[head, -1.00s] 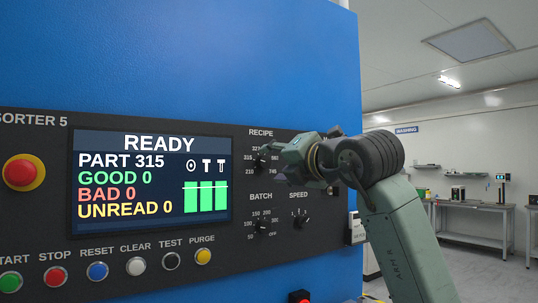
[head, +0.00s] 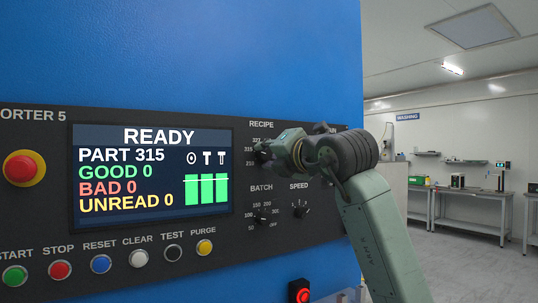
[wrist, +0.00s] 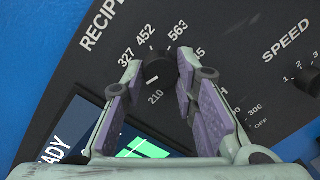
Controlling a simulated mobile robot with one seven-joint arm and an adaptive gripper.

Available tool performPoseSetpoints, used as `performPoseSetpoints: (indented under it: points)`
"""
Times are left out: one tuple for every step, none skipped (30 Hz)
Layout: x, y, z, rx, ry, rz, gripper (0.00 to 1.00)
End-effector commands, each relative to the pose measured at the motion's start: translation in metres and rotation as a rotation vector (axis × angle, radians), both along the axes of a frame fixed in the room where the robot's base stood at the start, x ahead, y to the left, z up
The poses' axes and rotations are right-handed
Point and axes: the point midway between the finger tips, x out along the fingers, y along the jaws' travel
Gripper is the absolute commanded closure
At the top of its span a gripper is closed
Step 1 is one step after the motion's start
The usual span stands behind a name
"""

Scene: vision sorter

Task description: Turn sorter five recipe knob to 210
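The recipe knob (wrist: 158,70) is a round black dial on the dark panel, ringed by printed numbers. In the wrist view a pale mark shows on its lower left side, and the 210 label (wrist: 155,97) is just below it. The 315 label is hidden there. The screen (head: 152,175) reads READY and PART 315. My gripper (wrist: 161,66) is open, its two purple-padded fingers spread with the knob between their tips. I cannot tell whether they touch it. In the head view my gripper (head: 268,156) is at the recipe dial and mostly covers the knob.
The batch knob (head: 263,216) and speed knob (head: 301,209) sit below the recipe dial. A row of push buttons runs under the screen, and a red emergency button (head: 24,168) is at the left. Benches stand far off at the right.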

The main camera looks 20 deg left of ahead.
Motion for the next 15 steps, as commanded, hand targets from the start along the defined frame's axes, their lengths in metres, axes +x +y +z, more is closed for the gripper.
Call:
performPoseSetpoints:
  points:
    - [-0.0001,-0.0001,0.0,0.0,0.0,0.0,0.79]
    - [0.0,-0.0001,-0.0001,0.0,0.0,0.0,0.81]
    - [0.0,-0.0001,-0.0001,0.0,0.0,0.0,0.84]
    - [0.0,-0.0001,-0.0001,0.0,0.0,0.0,0.86]
    - [0.0,-0.0001,-0.0001,0.0,0.0,0.0,0.88]
    - [0.0,-0.0001,-0.0001,0.0,0.0,0.0,0.91]
    - [0.0,-0.0001,-0.0001,0.0,0.0,0.0,0.93]
    - [0.0,-0.0001,-0.0001,0.0,0.0,0.0,0.95]
    - [0.0,-0.0001,-0.0001,-0.001,0.001,-0.001,0.97]
    - [0.0,-0.0001,-0.0001,-0.001,0.001,-0.001,0.99]
    - [0.0,-0.0001,-0.0001,-0.001,0.001,-0.001,1.0]
    - [0.0,-0.0001,-0.0001,-0.001,0.001,-0.001,1.0]
    - [0.0,-0.0001,-0.0002,-0.001,0.0,-0.001,1.0]
    - [0.0,-0.0001,-0.0002,-0.002,-0.001,-0.001,1.0]
    - [0.0,-0.0002,-0.0003,-0.003,-0.004,0.0,1.0]
